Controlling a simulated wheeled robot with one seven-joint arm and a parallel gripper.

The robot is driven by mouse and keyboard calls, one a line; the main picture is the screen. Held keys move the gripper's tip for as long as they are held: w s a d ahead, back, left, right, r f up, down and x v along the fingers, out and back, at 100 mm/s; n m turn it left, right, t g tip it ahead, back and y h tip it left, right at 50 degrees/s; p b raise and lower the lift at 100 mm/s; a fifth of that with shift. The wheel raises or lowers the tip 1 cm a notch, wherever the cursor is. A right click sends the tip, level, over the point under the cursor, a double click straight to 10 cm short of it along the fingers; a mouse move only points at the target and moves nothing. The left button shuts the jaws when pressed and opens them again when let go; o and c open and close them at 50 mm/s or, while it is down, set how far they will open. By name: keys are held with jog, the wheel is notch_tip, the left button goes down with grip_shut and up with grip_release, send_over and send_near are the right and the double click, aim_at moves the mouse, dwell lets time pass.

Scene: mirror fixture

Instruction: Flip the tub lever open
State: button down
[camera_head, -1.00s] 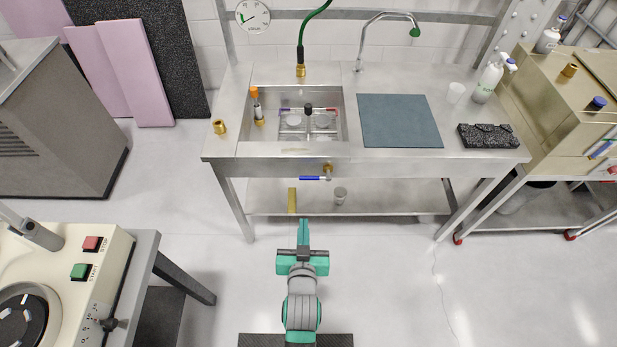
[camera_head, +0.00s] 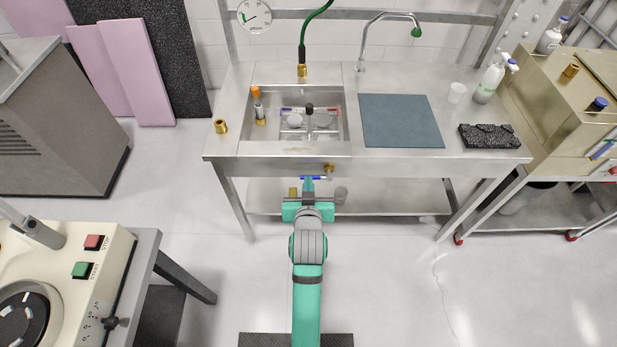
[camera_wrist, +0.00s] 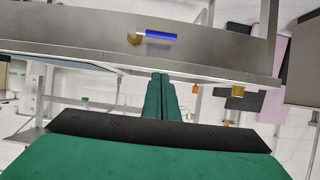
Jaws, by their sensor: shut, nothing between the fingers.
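The tub lever has a blue handle (camera_head: 316,178) on a brass valve (camera_head: 328,168) at the front face of the sink tub. The handle lies level, pointing left from the valve. In the wrist view the blue handle (camera_wrist: 160,35) and brass fitting (camera_wrist: 133,39) show near the top, on the steel front. My gripper (camera_head: 308,182) is shut and empty, with its fingertips close to the handle in the head view. In the wrist view my gripper (camera_wrist: 160,78) points toward the steel front, apart from the handle in the picture. Whether they touch cannot be told.
The steel bench (camera_head: 225,145) holds the sink, a blue-grey mat (camera_head: 400,120) and a black block (camera_head: 490,136). The floor right of my arm is clear.

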send_over(314, 178)
jog(key=a, duration=0.2)
jog(key=f, duration=0.4)
jog(key=shift+s+d+f, duration=0.1)
jog(key=shift+s+d, duration=0.1)
jog(key=shift+s, duration=0.05)
jog(key=f, duration=0.2)
jog(key=s+f, duration=0.1)
jog(key=f, duration=0.1)
jog(key=shift+s+a, duration=0.15)
jog(key=shift+a, duration=0.05)
jog(key=shift+d, duration=0.15)
